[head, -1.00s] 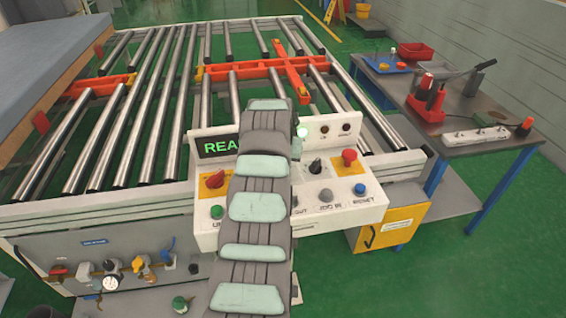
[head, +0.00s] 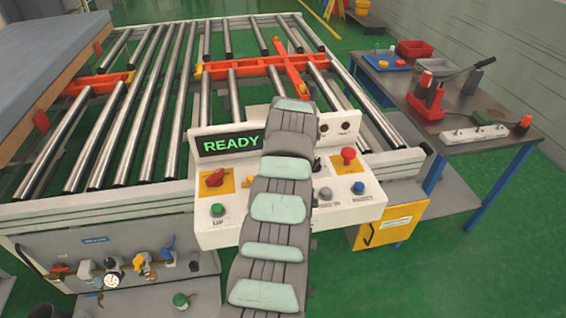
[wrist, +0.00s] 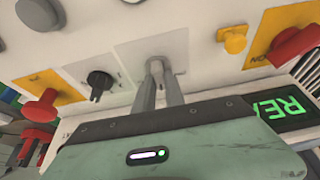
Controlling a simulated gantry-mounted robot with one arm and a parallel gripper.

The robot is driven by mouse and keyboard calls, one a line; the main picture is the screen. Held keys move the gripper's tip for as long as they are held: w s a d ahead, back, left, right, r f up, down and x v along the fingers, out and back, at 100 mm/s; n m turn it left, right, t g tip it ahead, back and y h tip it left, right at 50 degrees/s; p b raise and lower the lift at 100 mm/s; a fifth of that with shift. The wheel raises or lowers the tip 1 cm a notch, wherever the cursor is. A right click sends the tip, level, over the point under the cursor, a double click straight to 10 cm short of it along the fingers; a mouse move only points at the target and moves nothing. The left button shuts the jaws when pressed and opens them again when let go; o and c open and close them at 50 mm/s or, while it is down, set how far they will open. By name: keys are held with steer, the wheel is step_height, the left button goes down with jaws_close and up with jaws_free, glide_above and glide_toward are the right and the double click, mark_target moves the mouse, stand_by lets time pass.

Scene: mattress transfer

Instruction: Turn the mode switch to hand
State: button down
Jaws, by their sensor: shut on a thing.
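The control panel (head: 228,236) stands at the front of the roller table. In the wrist view, my gripper (wrist: 160,92) is shut on a small grey switch (wrist: 155,68) on a pale plate. I take this for the mode switch, but its label is not legible and its setting cannot be told. A black knob (wrist: 100,82) on a grey plate is just left of my fingers there. In the head view, my arm covers the middle of the panel and hides my fingertips and the gripped switch.
The READY display (head: 231,143) is lit green. A red rotary handle (head: 215,177) is left of my arm and a red button (head: 348,154) is right of it, both on yellow plates. Green (head: 217,210) and blue (head: 358,187) buttons sit below. A side table (head: 470,105) holds tools.

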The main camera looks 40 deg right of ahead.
steer(key=c, duration=1.4)
jaws_free()
steer(key=shift+r, duration=0.15)
steer(key=p+v, duration=0.1)
steer(key=v, duration=0.9)
steer(key=shift+s+r, duration=0.2)
